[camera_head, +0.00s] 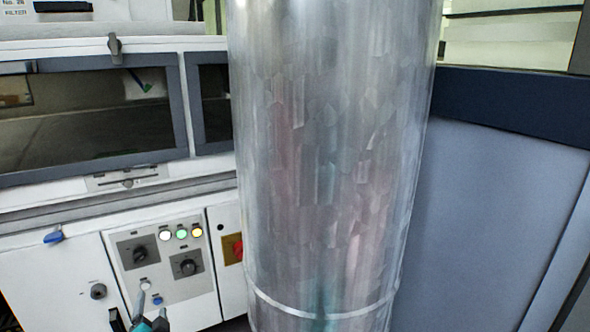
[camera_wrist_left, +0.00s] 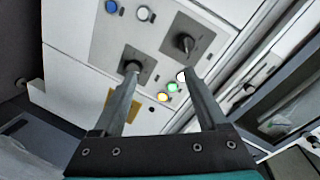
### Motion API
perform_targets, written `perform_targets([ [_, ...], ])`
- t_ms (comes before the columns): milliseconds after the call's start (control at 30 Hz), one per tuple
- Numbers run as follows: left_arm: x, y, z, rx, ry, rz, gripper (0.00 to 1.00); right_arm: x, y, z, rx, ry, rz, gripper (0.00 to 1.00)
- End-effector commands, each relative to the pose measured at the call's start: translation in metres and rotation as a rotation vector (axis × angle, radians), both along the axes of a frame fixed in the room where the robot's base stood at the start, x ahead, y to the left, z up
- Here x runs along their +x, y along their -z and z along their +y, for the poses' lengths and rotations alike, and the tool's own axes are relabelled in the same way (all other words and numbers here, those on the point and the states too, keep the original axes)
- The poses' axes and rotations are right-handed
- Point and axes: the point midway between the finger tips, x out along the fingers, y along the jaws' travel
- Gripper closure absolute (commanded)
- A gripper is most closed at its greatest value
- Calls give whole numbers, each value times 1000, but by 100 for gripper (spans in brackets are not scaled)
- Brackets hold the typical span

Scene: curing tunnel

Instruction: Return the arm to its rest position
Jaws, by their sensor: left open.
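My left gripper (camera_head: 140,318) shows only in part at the bottom edge of the head view, in front of the control panel (camera_head: 127,257). In the left wrist view its two dark fingers (camera_wrist_left: 161,73) are spread apart with nothing between their tips. Past the fingers are the panel's black knobs and lit lamps (camera_wrist_left: 172,88). A blue button (camera_wrist_left: 111,7) and a white button (camera_wrist_left: 144,13) lie beyond the tips. My right gripper does not show.
A large shiny metal cylinder (camera_head: 335,165) fills the middle of the head view and hides what lies behind it. A white machine with a dark window (camera_head: 90,120) stands at left. A red switch (camera_head: 238,250) sits beside the panel. A grey-blue panel (camera_head: 490,220) stands at right.

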Motion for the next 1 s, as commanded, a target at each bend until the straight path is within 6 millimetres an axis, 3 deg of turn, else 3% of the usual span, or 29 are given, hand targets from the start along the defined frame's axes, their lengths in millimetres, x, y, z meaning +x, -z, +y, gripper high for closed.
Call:
perform_targets([
  [167, -41, 69, -44, -201, 75, 139, 25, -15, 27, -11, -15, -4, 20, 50],
  [267, -76, 110, -67, -317, 92, 233, 25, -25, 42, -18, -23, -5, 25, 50],
  [467, -176, 186, -107, -532, 66, 455, 25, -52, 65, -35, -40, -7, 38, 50],
  [600, -261, 225, -124, -650, 3, 617, 25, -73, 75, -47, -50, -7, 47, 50],
  [800, -378, 256, -136, -762, -117, 816, 25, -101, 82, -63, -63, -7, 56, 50],
  [900, -418, 262, -137, -789, -165, 879, 25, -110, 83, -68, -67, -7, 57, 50],
  [1000, -443, 264, -138, -805, -199, 917, 25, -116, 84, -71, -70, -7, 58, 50],
])
